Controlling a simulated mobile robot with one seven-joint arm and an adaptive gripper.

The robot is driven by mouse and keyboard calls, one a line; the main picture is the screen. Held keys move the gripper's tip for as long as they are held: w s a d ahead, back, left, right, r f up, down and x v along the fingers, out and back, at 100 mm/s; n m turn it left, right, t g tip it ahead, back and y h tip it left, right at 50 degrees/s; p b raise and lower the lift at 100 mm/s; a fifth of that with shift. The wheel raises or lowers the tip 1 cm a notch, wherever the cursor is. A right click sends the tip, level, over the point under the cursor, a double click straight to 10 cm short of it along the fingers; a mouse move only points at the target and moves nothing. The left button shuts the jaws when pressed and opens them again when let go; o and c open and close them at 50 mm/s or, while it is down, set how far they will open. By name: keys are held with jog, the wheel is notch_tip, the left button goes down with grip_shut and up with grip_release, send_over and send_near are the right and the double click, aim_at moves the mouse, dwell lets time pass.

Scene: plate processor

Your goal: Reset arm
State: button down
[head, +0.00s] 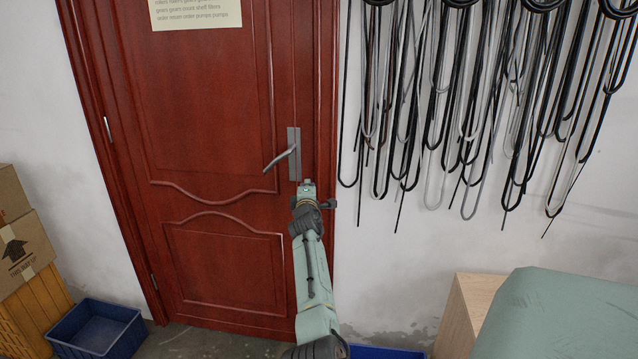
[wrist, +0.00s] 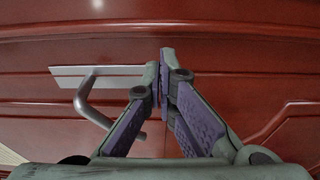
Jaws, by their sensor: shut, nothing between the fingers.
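My arm reaches forward toward a dark red door (head: 215,120) in the head view. My gripper shows in the wrist view (wrist: 162,85) with its two purple-padded fingers together and nothing between them. In the head view the gripper end (head: 308,190) appears just below the door's metal handle (head: 284,157), but the fingers are hard to make out there. In the wrist view the handle lever (wrist: 85,100) and its plate (wrist: 75,78) lie beyond and left of the fingers. I cannot tell whether the gripper touches the door.
Black and grey cables (head: 440,100) hang on the wall right of the door. Cardboard boxes (head: 20,250) and a blue crate (head: 100,335) stand at the lower left. A wooden box (head: 462,315) and a green surface (head: 560,315) are at the lower right.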

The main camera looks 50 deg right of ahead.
jog(key=shift+s+d+f, duration=0.1)
jog(key=shift+s+d, duration=0.15)
jog(key=shift+s, duration=0.7)
jog(key=shift+s+d, duration=0.2)
jog(key=shift+s, duration=0.75)
